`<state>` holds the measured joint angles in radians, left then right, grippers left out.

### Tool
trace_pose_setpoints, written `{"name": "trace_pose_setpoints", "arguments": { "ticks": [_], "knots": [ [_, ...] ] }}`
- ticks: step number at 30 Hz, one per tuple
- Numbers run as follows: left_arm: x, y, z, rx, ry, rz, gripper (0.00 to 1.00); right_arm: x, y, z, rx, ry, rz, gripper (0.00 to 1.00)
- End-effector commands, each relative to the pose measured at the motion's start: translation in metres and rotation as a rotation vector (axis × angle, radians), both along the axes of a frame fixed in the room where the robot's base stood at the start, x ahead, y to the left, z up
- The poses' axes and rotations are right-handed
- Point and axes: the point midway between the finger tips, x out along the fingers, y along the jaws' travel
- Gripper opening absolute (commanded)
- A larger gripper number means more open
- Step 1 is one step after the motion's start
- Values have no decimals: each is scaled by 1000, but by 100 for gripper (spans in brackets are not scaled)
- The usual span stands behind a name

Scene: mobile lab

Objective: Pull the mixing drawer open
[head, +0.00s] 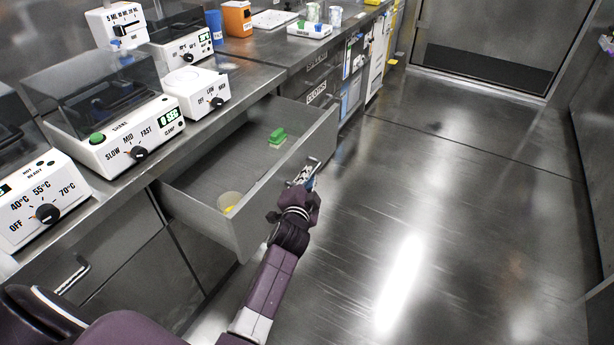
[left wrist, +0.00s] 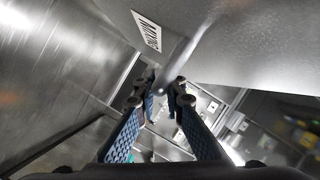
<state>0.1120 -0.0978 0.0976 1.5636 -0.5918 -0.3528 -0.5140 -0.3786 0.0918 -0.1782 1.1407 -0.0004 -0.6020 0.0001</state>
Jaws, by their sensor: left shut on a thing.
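The mixing drawer (head: 325,135) stands pulled well out from under the counter in the head view, its inside showing. My left gripper (head: 303,183) is at the drawer's front, shut on the drawer handle (head: 315,166). In the left wrist view, the drawer front (left wrist: 245,50) fills the upper right and carries a white label (left wrist: 147,30). The fingers of my left gripper (left wrist: 160,95) are around the handle there; their exact contact is hard to see. My right gripper is not in view.
White lab devices, such as a shaker (head: 120,135), stand on the counter (head: 248,84). The metal floor (head: 440,210) right of the drawer is clear.

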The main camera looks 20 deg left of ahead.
Motion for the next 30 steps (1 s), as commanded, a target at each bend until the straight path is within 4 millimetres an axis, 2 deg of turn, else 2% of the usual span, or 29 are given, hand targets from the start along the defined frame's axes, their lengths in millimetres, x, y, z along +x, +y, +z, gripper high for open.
{"name": "trace_pose_setpoints", "arguments": {
  "ticks": [5,6,11,22,26,30],
  "knots": [
    [-1,0,-1,-2,2,1,0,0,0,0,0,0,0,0],
    [-1,0,-1,-2,2,1,12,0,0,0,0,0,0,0],
    [0,0,-1,-2,2,1,27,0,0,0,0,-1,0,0],
    [-6,-1,0,-1,1,1,27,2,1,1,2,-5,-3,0],
    [-23,-6,3,-2,3,-1,27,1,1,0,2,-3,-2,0],
    [-50,-13,10,-3,2,0,27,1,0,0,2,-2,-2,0]
  ]
}}
